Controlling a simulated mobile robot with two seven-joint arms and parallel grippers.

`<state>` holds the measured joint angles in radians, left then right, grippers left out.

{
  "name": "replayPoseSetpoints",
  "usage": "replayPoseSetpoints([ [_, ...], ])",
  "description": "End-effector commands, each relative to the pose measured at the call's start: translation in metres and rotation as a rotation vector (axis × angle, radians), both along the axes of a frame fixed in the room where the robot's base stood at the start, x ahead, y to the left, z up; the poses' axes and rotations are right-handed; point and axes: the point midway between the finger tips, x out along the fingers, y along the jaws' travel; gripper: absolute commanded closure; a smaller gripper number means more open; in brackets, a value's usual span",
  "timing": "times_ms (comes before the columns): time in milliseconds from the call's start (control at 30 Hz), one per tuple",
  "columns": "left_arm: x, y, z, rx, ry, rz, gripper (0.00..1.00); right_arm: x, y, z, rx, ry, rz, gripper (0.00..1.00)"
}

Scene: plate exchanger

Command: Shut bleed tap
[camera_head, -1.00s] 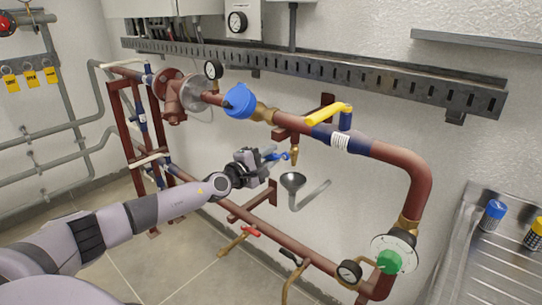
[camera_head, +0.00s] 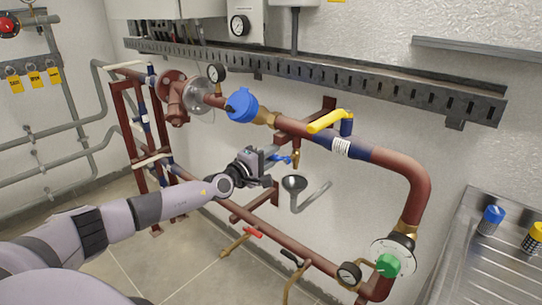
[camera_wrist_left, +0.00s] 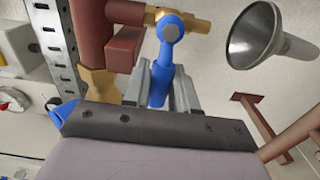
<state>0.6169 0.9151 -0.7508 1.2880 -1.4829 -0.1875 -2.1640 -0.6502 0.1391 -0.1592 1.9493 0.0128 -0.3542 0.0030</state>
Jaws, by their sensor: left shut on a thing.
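The bleed tap is a small brass tap (camera_head: 296,158) with a blue lever (camera_head: 284,160), hanging under the upper red-brown pipe. In the left wrist view its brass body (camera_wrist_left: 190,24) is at the top, and the blue lever (camera_wrist_left: 160,88) runs down from it between the two grey fingers. My left gripper (camera_head: 271,162) is shut on the blue lever, to the left of the brass body. The fingers hide part of the lever in the head view. My right gripper is in neither view.
A grey funnel (camera_head: 294,183) with a drain pipe sits just below right of the tap.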

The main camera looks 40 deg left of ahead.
Motion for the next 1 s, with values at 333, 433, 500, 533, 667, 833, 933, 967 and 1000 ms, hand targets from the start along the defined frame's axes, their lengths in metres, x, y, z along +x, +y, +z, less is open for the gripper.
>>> replayPoseSetpoints([
  [333,0.0,0.001,0.002,0.002,-0.004,0.001,0.52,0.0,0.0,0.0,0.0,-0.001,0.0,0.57],
  [433,0.0,0.001,0.003,0.001,-0.006,0.001,0.52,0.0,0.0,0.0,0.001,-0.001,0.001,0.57],
  [500,0.001,0.001,0.002,-0.009,-0.005,0.001,0.52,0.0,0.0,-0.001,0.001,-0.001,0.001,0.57],
  [533,0.001,0.001,0.001,-0.018,-0.006,0.001,0.52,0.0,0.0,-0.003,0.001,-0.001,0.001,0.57],
  [667,0.001,0.001,-0.006,-0.103,0.001,0.002,0.52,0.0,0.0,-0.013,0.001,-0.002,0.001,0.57],
  [833,0.0,-0.001,-0.018,-0.317,0.019,0.001,0.52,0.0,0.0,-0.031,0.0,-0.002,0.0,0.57],
  [933,0.0,-0.004,-0.025,-0.443,0.033,0.0,0.52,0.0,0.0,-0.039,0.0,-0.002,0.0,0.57],
  [967,0.0,-0.005,-0.026,-0.478,0.036,0.0,0.52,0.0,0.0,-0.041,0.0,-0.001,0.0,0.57],
  [1000,-0.001,-0.007,-0.029,-0.525,0.041,-0.001,0.52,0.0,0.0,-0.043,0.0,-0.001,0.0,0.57],
])
